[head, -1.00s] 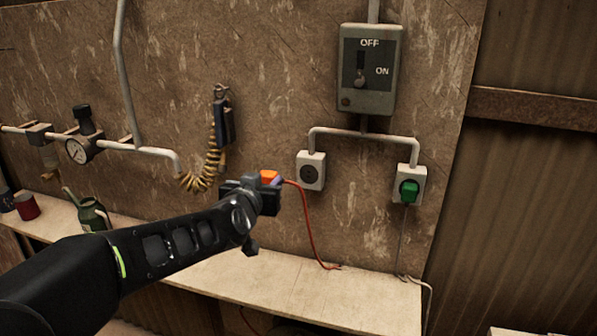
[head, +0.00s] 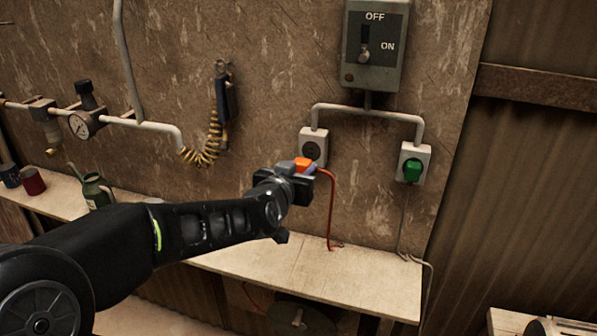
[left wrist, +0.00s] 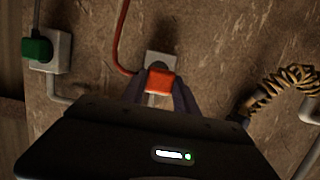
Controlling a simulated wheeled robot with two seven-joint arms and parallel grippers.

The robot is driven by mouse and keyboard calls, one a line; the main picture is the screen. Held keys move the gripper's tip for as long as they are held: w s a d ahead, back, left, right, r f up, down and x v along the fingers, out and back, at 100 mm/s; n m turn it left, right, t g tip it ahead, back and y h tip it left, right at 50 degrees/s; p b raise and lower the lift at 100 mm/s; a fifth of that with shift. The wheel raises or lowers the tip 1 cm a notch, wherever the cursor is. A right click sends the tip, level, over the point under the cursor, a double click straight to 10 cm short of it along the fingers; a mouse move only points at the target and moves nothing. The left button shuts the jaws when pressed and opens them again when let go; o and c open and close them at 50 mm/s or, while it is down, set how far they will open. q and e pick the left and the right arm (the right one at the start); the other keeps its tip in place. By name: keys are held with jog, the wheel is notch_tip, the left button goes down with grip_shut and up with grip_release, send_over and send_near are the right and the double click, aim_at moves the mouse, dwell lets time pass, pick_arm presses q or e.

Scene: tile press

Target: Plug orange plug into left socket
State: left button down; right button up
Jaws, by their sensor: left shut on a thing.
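The orange plug (head: 302,164) is held in my left gripper (head: 307,172), with its red cord hanging down to the shelf. The left wrist view also shows the orange plug (left wrist: 160,84) between the fingers of my left gripper (left wrist: 160,95). The left socket (head: 314,145) is a pale box with a dark round face on the wall. The plug and gripper are in front of its lower part in the head view. In the left wrist view the socket (left wrist: 160,60) is partly hidden behind the plug; I cannot tell the gap. My right gripper is not in view.
The right socket (head: 413,164) holds a green plug (head: 412,171). A switch box (head: 374,45) marked OFF and ON is above. A coiled yellow hose (head: 207,143) hangs left of the left socket. The shelf (head: 300,270) below is mostly clear, with a green can (head: 96,190) at left.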

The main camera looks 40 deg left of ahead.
pick_arm(q)
jog(key=x, duration=0.2)
jog(key=r+p+x, duration=0.1)
jog(key=x, duration=0.1)
jog(key=shift+w+a, duration=0.1)
jog(key=shift+w, duration=0.3)
jog(key=shift+w+a, duration=0.1)
jog(key=shift+w, duration=0.1)
dwell(0.7)
jog(key=shift+b, duration=0.35)
dwell(1.0)
jog(key=shift+w+a, duration=0.1)
jog(key=shift+w, duration=0.25)
dwell(0.5)
jog(key=c, duration=0.9)
grip_release()
jog(key=shift+o, duration=0.2)
jog(key=shift+s, duration=0.1)
